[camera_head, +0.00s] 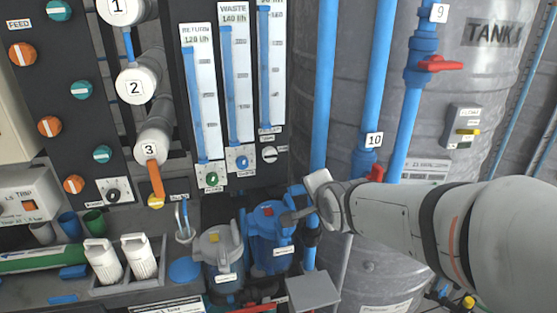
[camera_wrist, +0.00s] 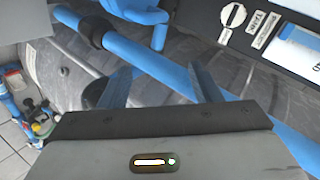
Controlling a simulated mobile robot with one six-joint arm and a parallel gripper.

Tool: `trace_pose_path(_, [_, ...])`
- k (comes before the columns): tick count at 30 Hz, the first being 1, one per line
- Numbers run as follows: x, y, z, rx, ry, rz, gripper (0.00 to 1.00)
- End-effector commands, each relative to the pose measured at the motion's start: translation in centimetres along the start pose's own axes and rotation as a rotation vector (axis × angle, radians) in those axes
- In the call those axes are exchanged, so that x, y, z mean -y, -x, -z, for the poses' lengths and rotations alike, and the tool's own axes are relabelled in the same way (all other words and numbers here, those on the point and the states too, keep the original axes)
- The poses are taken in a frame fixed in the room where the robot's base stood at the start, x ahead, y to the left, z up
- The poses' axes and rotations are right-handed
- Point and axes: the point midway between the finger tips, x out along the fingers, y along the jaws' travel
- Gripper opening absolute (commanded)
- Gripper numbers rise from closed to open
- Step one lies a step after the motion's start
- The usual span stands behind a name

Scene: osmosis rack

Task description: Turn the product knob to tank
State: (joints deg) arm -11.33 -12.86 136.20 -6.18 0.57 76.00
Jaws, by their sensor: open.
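A round white knob (camera_wrist: 232,15) with a dark slot line sits on the dark panel at the top right of the wrist view.
Blue vertical pipes (camera_head: 375,75) and the grey tank (camera_head: 345,50) stand right of the panel. Blue and green knobs (camera_head: 242,162) (camera_head: 211,179) sit left of the pale knob.

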Motion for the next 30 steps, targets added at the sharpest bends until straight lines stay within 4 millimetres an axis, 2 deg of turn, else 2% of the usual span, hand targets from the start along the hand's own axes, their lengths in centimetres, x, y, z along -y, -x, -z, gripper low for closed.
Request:
trace_pose_path(1, [0.1, -2.2, -0.9, -0.01, -0.102, 0.072, 0.57])
trace_pose_path(4, [2.3, -4.5, -1.7, -0.01, -0.338, 0.228, 0.57])
trace_pose_path(8, [4.8, -6.3, -3.0, 0.046, -0.601, 0.407, 0.57])
trace_pose_path(12, [6.6, -7.0, -3.8, 0.115, -0.789, 0.535, 0.57])
trace_pose_path(19, [8.1, -7.8, -4.0, 0.162, -0.889, 0.599, 0.57])
trace_pose_path(30, [11.1, -12.3, -3.3, 0.16, -0.888, 0.598, 0.57])
